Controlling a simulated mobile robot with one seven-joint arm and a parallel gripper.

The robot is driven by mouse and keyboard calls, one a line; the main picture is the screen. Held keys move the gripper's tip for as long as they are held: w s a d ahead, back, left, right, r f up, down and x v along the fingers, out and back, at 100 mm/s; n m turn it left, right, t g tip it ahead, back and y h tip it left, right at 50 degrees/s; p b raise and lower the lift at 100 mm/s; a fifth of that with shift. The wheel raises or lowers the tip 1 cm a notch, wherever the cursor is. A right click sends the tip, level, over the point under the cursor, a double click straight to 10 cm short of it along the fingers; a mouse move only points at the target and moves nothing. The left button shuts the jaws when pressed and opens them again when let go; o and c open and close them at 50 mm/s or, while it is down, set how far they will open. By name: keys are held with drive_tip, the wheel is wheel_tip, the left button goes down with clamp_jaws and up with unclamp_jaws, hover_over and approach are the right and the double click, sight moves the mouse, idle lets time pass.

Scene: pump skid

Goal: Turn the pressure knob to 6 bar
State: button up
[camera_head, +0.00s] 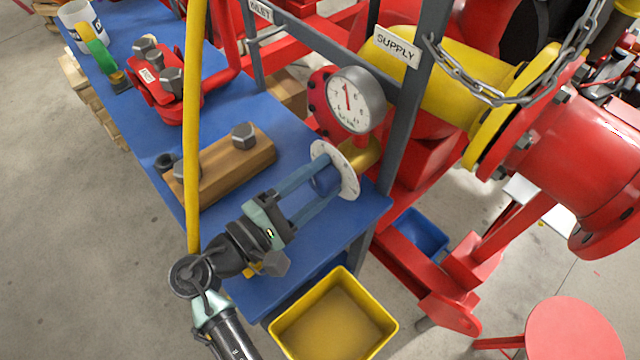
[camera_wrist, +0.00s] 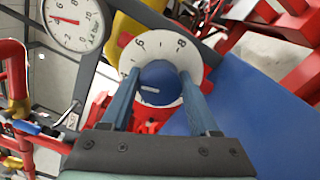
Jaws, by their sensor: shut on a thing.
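The pressure knob is a blue round knob (camera_head: 323,184) in front of a white numbered dial ring (camera_head: 348,180), at the right end of the blue bench. My gripper (camera_head: 329,177) is shut on the knob, one blue finger on each side. In the wrist view the knob (camera_wrist: 160,92) shows a short white mark pointing left, below the figures on the ring (camera_wrist: 160,42); 6 and 8 are legible at the top.
A grey frame post (camera_head: 408,110) stands right of the gauge. A yellow bin (camera_head: 335,315) is below.

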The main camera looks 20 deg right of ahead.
drive_tip(key=m+b, duration=0.1)
drive_tip(key=m, duration=0.1)
drive_tip(key=m+b, duration=0.3)
drive_tip(key=shift+f+m, duration=0.3)
drive_tip(key=shift+m, duration=0.1)
drive_tip(key=m+b, duration=0.3)
drive_tip(key=shift+r+g, duration=0.1)
drive_tip(key=shift+g, duration=0.2)
drive_tip(key=shift+m+b, duration=0.35)
drive_tip(key=shift+m, duration=0.05)
drive_tip(key=o, duration=1.4)
drive_tip(key=shift+r, duration=0.1)
drive_tip(key=shift+c, duration=0.2)
drive_tip(key=v, duration=1.3)
